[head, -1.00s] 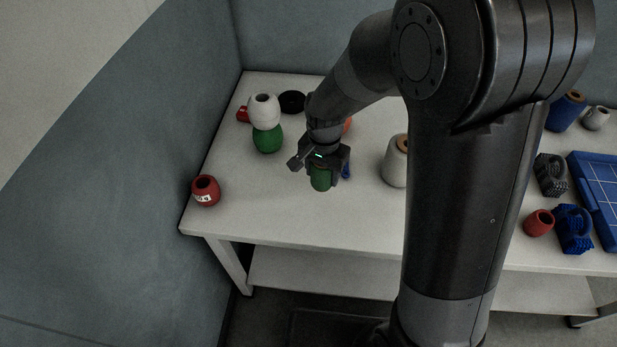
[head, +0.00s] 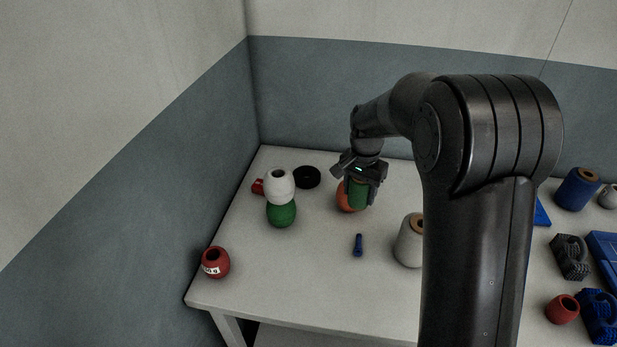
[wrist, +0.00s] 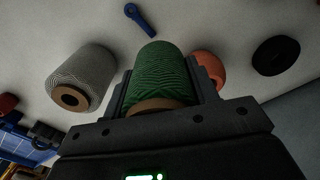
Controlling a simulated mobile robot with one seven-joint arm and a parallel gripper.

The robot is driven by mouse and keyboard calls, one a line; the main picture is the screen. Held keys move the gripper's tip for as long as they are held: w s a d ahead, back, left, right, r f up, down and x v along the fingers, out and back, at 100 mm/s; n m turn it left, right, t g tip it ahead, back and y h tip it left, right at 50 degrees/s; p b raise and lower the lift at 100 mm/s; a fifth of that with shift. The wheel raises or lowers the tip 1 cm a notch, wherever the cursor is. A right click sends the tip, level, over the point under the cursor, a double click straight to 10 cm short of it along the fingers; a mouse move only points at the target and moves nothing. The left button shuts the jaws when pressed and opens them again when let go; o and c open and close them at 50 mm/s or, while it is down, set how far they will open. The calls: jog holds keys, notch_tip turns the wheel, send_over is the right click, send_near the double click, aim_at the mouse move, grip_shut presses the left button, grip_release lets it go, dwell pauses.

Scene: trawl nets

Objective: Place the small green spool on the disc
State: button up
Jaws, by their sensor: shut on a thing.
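My gripper (head: 361,188) is shut on the small green spool (head: 357,194) and holds it in front of an orange float. In the wrist view the green spool (wrist: 160,72) stands between the two fingers, its brown core end toward the camera. The black disc (head: 306,177) lies flat on the table at the back left, left of my gripper. It also shows in the wrist view (wrist: 276,56) at the right, with nothing on it.
A white float (head: 280,186) sits on a green float (head: 281,213) close to the disc. An orange float (head: 345,197) is partly hidden by the spool. A blue tool (head: 358,244), a grey spool (head: 408,242) and a red float (head: 215,262) stand or lie nearer.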

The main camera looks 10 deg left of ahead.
jog(key=w+a+m, duration=0.1)
jog(key=w+a, duration=0.1)
jog(key=w, duration=0.6)
jog(key=w+a, duration=0.2)
jog(key=w, duration=0.7)
send_over(313, 180)
notch_tip(313, 180, down, 6)
jog(key=shift+d+f, duration=0.1)
jog(key=shift+f, duration=2.1)
jog(key=shift+f, duration=0.2)
jog(key=o, duration=1)
